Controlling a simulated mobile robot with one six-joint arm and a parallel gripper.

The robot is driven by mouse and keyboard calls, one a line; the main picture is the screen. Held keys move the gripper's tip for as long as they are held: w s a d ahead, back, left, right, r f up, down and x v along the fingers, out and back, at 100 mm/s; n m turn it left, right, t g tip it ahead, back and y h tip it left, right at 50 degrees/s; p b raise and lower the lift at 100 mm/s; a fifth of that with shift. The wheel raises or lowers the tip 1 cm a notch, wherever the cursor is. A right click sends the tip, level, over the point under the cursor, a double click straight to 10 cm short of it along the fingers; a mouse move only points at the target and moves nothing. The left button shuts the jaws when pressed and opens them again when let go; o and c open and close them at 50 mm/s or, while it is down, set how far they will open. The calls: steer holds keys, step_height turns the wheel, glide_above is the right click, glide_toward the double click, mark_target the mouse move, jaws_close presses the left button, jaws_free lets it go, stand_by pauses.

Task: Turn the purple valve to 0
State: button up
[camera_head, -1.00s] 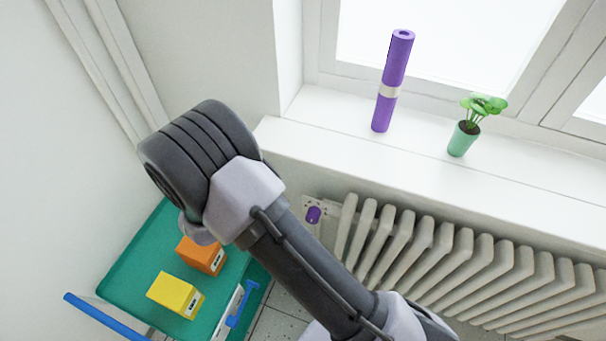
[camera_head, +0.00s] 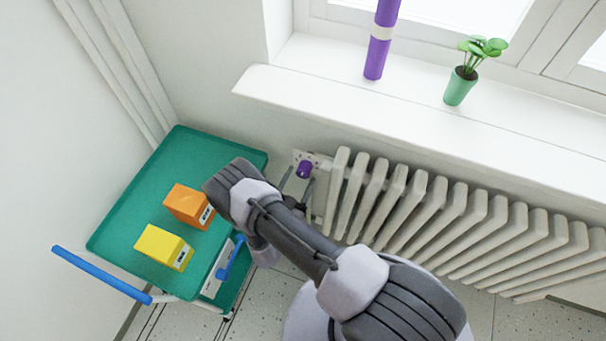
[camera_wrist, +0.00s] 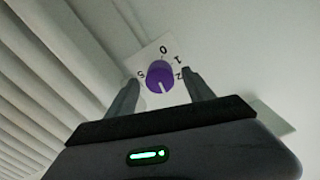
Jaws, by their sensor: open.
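The purple valve (camera_head: 304,169) is a round knob on a white plate (camera_head: 325,162) at the left end of the radiator. In the wrist view the valve (camera_wrist: 160,77) shows a pale mark at its lower edge, away from the 0. The plate (camera_wrist: 150,56) carries dark marks, with 0 at the top, 1 and 2 to the right, and another at the left. My gripper (camera_head: 297,184) is open, and its fingers show on either side of the valve in the wrist view (camera_wrist: 159,80). I cannot tell whether they touch it.
A white radiator (camera_head: 430,210) stands right of the valve under the windowsill (camera_head: 400,115). A teal cart (camera_head: 135,215) at left holds an orange box (camera_head: 187,205) and a yellow box (camera_head: 163,247). A purple roll (camera_head: 376,55) and plant (camera_head: 463,82) stand on the sill.

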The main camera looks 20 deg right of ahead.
mark_target(301, 176)
steer(key=shift+b+x, duration=0.3)
steer(key=shift+x, duration=1.35)
jaws_close()
